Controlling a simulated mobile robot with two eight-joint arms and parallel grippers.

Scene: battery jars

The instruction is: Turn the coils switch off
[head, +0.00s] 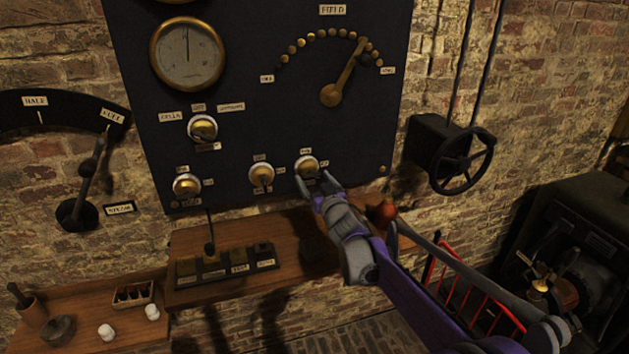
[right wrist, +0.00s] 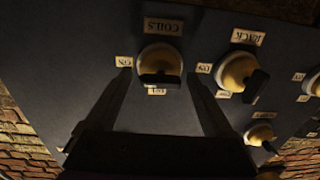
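The coils switch (head: 306,165) is the rightmost of the lower row of round brass knobs with pale rims on the dark panel. In the right wrist view the coils switch (right wrist: 160,60) appears upside down, with its COILS label above, an ON label at left and an OFF label below. Its dark handle bar lies roughly horizontal in that view. My right gripper (head: 318,184) is at the switch, and in the right wrist view its fingers (right wrist: 160,78) stand apart on both sides of the handle. I cannot tell whether they touch it. My left gripper is not in view.
The rack switch (right wrist: 238,73) sits beside the coils switch. Above are a field dial lever (head: 342,82) and a round gauge (head: 187,54). A handwheel (head: 462,160) juts out at right. A wooden shelf (head: 190,245) lies below the panel.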

